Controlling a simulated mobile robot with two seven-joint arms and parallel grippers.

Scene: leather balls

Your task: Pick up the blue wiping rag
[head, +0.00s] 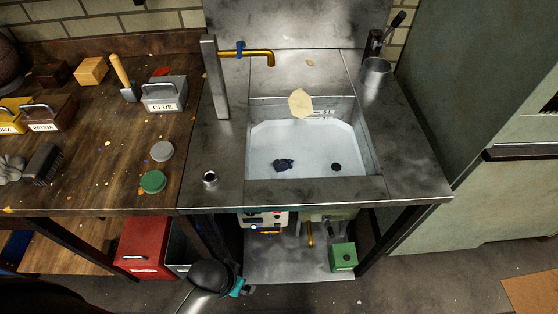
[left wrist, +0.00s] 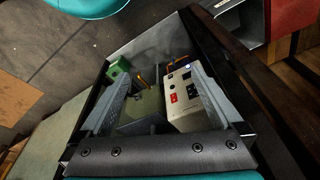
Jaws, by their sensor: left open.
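A small crumpled dark blue rag (head: 284,164) lies on the white floor of the metal sink (head: 262,190), left of the dark drain hole. My left arm shows at the bottom of the head view, low in front of the sink unit and well below the rag. In the left wrist view my left gripper (left wrist: 158,78) is open, with nothing between its fingers. It faces the lower shelf under the sink, and the rag is not in that view. My right gripper is not in view.
A brass tap (head: 258,54) reaches over the sink's back left. A cream piece (head: 300,102) is at the sink's back rim. A cluttered wooden workbench (head: 110,180) adjoins on the left. A white control box (left wrist: 186,97) and green box (head: 343,257) are under the sink.

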